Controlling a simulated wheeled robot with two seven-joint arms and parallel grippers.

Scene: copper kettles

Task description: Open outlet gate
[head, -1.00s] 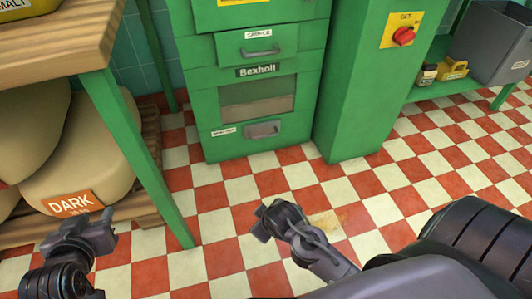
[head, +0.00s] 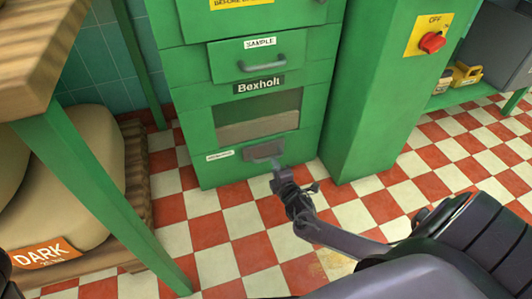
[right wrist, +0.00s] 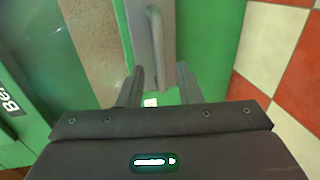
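The outlet gate (head: 264,149) is a grey plate with a handle, low on the front of the green Bexholt machine, below its window. A small white label is to its left. My right gripper (head: 278,170) is at the gate's lower edge. In the right wrist view its two dark fingers (right wrist: 160,78) are apart, and the gate's grey handle (right wrist: 155,30) lies just ahead of the gap between them. I cannot tell whether they touch it. Only a dark sliver, probably of my left arm, shows at the left edge; its gripper is not seen.
A sample drawer (head: 262,66) is above the window (head: 258,117). A green cabinet (head: 385,90) with a red switch stands to the right. A wooden table (head: 50,60) and a sack marked DARK (head: 75,190) are at left. The checkered floor (head: 225,240) in front is clear.

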